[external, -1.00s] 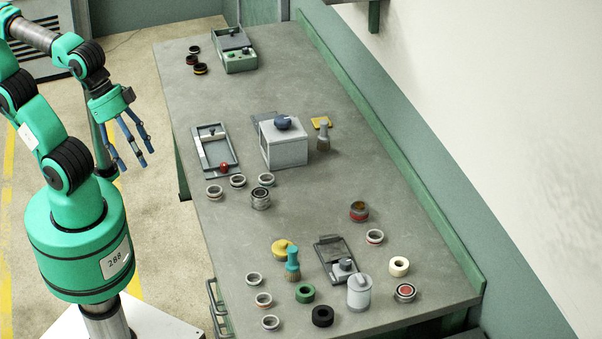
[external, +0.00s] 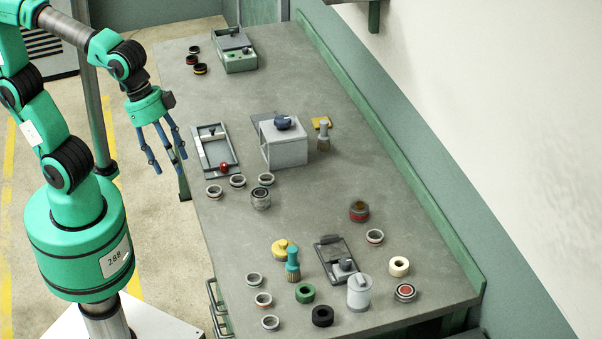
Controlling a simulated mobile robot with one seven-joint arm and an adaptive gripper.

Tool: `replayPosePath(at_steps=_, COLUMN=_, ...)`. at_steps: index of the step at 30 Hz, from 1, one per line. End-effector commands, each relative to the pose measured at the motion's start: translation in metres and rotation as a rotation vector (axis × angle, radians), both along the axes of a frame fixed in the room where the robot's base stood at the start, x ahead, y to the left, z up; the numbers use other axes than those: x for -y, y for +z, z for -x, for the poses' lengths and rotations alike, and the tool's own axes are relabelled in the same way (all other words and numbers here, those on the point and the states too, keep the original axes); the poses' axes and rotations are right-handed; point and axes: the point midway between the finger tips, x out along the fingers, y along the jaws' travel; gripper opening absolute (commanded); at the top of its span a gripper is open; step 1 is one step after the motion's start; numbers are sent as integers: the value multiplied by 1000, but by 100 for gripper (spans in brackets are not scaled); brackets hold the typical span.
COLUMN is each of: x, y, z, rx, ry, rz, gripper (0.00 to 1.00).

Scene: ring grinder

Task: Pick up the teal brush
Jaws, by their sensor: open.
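The teal brush (external: 292,263) stands upright on the near part of the workbench, with its teal handle up and its tan bristles down. It is just beside a yellow round knob-like piece (external: 281,249). My gripper (external: 166,168) is open and empty, with its blue fingers pointing down. It hangs beside the bench's left edge, far up and to the left of the brush.
The bench (external: 330,215) is clear in its middle. A green ring (external: 305,293), a black ring (external: 322,316), a grey cylinder (external: 359,292) and a dark clamp plate (external: 336,256) crowd the brush. A grey box (external: 284,145) and red-knobbed frame (external: 216,150) stand farther back.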

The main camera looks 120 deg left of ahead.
Motion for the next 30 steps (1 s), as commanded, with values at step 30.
replayPosePath(at_steps=30, x=-127, y=-192, z=-230, rx=-321, ry=-117, rz=-16, gripper=56)
